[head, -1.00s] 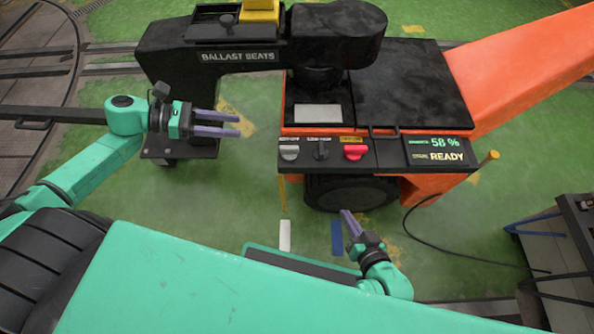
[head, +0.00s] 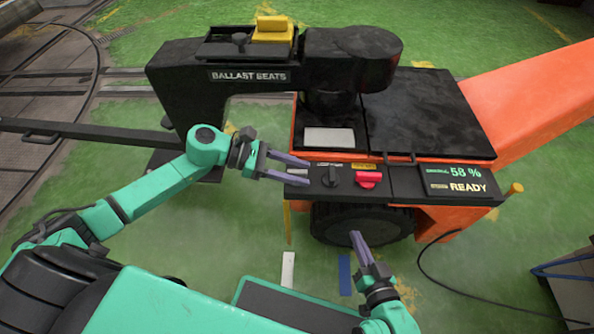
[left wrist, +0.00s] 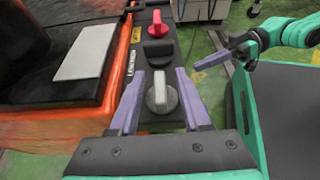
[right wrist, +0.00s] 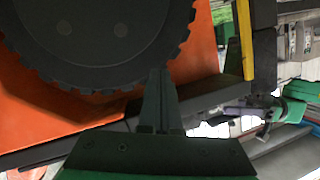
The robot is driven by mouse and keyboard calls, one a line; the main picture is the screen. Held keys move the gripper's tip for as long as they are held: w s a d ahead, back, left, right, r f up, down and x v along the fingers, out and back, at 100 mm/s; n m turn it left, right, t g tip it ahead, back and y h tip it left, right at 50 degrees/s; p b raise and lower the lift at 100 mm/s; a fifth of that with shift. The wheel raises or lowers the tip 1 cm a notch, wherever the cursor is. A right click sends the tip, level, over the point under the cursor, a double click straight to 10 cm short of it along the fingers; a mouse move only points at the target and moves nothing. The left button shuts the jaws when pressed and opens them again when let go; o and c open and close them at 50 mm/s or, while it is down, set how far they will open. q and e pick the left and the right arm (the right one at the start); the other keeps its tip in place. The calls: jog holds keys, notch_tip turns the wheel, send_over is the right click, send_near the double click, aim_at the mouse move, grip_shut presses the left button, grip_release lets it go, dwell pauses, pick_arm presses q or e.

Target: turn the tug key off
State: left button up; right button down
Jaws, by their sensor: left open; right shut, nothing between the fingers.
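The orange and black tug's control panel (head: 405,185) carries three switches in a row. A light grey knob (left wrist: 161,95) sits nearest my left gripper, then a black knob (head: 331,177), then a red one (head: 367,180). Their small labels are too blurred to read. My left gripper (head: 308,172) is open at the panel's left end. In the left wrist view its fingers (left wrist: 158,73) stand on either side of the grey knob, with gaps visible. My right gripper (head: 355,236) is shut and empty, low in front of the tug's wheel (head: 350,222).
The panel's display (head: 455,180) reads 58 % and READY. A yellow-tipped post (head: 514,189) and a dark cable (head: 440,278) are at the right. Green floor is open in front of the tug.

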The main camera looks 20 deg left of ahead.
pick_arm(q)
grip_shut()
